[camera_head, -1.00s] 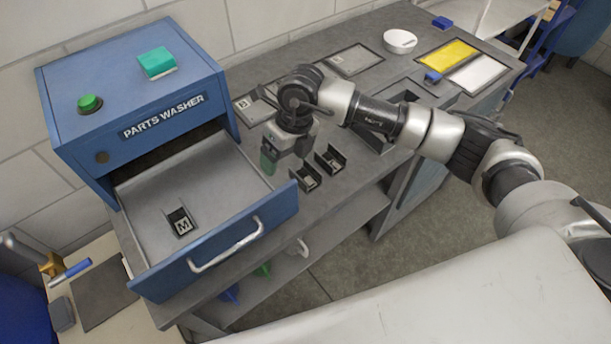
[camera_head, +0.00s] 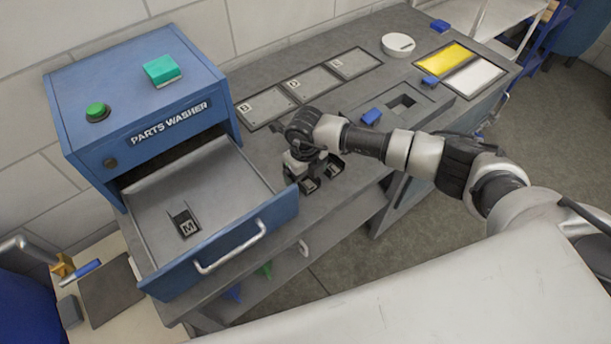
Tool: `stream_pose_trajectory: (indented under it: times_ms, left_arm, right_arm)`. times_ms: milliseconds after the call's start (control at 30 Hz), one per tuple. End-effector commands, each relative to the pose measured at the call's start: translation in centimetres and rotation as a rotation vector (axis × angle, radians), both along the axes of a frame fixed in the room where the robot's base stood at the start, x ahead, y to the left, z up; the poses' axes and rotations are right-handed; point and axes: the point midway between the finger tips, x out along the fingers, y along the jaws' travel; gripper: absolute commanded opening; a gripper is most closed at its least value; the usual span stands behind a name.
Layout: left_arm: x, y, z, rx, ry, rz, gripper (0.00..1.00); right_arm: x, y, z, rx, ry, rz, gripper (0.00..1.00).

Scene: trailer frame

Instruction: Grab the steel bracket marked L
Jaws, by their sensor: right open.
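Two small dark brackets stand side by side on the grey bench right of the open drawer: a near one (camera_head: 308,185) and a far one (camera_head: 334,166). I cannot read a letter on either, so I cannot tell which is L. My right gripper (camera_head: 300,172) points down right at these brackets, close to the near one, and partly covers them. It is open; its fingertips are mostly hidden. A third bracket, marked M (camera_head: 187,227), lies in the drawer. My left gripper is not in view.
The parts washer (camera_head: 140,100) stands at left with its drawer (camera_head: 235,182) pulled out beside the brackets. Behind my arm are marked plates B, D and L (camera_head: 354,63).

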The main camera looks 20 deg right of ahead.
Motion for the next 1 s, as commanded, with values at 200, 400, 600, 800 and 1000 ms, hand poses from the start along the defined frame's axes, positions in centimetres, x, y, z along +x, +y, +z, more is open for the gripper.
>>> stream_pose_trajectory:
  times_ms: [200,400,600,800,1000]
  left_arm:
    - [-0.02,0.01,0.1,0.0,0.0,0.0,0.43]
    - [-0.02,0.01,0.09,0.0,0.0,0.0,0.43]
    - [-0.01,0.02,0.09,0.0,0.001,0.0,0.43]
    - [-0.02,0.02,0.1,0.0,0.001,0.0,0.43]
    - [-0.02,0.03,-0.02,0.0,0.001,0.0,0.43]
  right_arm:
    - [0.01,0.03,-0.63,0.002,-0.001,0.001,0.83]
    - [0.01,0.03,-0.6,0.001,-0.001,0.001,0.65]
    - [0.01,0.03,-0.58,0.002,-0.001,0.001,0.34]
    - [0.06,0.04,-0.49,0.002,-0.002,0.001,0.19]
    - [0.09,0.06,-0.28,0.002,-0.003,0.001,0.19]
